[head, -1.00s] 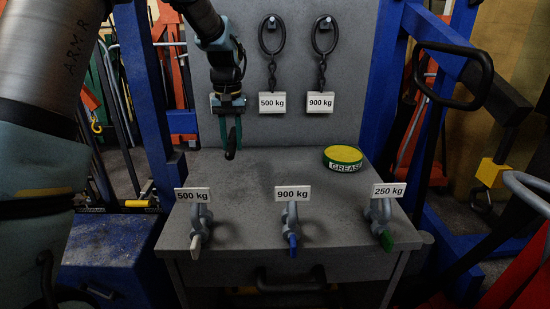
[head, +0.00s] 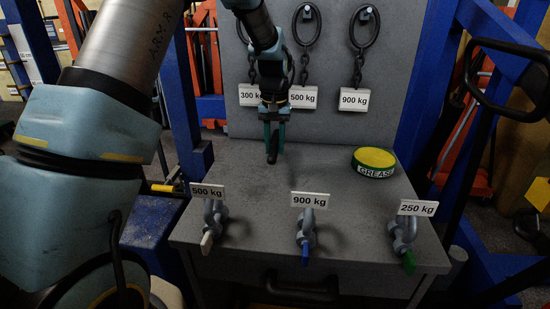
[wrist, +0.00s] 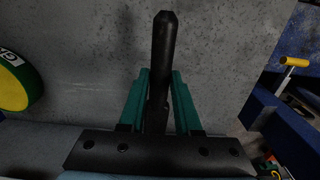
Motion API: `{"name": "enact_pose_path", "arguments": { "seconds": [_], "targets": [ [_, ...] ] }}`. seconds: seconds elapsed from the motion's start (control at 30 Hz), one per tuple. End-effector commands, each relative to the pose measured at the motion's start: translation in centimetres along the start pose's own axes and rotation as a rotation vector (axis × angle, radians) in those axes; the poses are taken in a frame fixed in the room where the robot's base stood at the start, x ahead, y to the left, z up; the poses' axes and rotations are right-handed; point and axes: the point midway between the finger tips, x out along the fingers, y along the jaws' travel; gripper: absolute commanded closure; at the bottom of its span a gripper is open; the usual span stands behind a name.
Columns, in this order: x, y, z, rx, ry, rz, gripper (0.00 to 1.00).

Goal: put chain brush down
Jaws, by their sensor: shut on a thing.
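My gripper (head: 274,130) is shut on the chain brush (head: 272,155), above the back-left part of the grey bench top (head: 335,175). In the head view the dark brush points down from between the green fingers. In the wrist view the brush (wrist: 164,55) is a black, blunt-ended bar sticking out past the gripper (wrist: 155,95). The part between the fingers is mostly hidden. I cannot tell whether the brush's lower end touches the bench.
A yellow and green grease tin (head: 373,162) sits at the back right of the bench. Shackles with 500 kg (head: 213,218), 900 kg (head: 308,228) and 250 kg (head: 403,230) tags line the front. Tagged chains (head: 359,68) hang on the back panel. The bench middle is clear.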

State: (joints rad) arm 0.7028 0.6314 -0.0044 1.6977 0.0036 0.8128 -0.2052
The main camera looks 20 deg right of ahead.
Motion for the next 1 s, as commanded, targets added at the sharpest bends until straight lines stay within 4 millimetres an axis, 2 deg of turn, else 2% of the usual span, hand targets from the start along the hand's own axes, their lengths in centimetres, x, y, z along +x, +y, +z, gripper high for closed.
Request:
{"name": "enact_pose_path", "arguments": {
  "seconds": [0.3,0.57,0.6,0.83,1.0],
  "targets": [
    [4.0,0.0,0.1,0.000,-0.003,-0.001,1.00],
    [4.8,0.0,0.0,0.000,0.000,0.000,1.00],
    [4.9,0.0,0.1,0.000,-0.002,0.000,0.66],
    [4.8,0.0,0.1,0.000,-0.001,0.000,0.40],
    [4.8,0.0,0.0,0.000,0.000,0.000,0.38]
  ]
}}
